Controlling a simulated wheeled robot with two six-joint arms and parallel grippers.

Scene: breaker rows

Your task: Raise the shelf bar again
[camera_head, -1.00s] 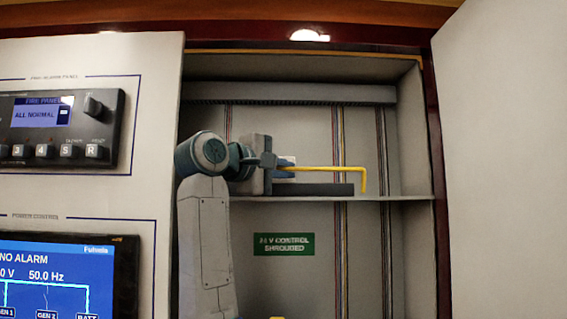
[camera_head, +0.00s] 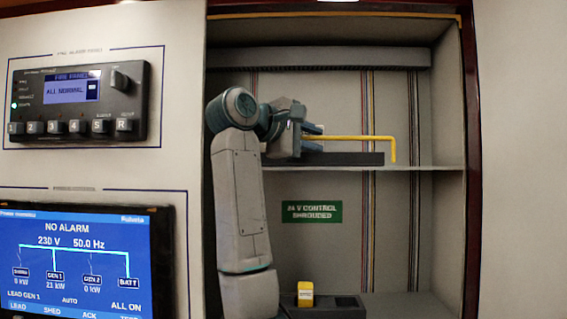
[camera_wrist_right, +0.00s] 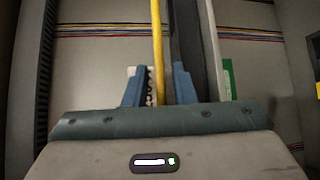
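A yellow bar (camera_head: 362,138) runs level above the cabinet shelf (camera_head: 420,168), and its right end bends down. Its left part is hidden behind my right gripper. My right gripper (camera_head: 313,138) is at the left of the bar, with its two blue fingers apart, one above and one below it. My left gripper is not in view.
A dark block (camera_head: 345,159) lies on the shelf just under the bar. A green sign (camera_head: 311,211) is on the back wall below. A yellow-topped item (camera_head: 305,293) stands on the cabinet floor. Left are the fire panel (camera_head: 78,103) and the power screen (camera_head: 80,265). Shelf room is free at right.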

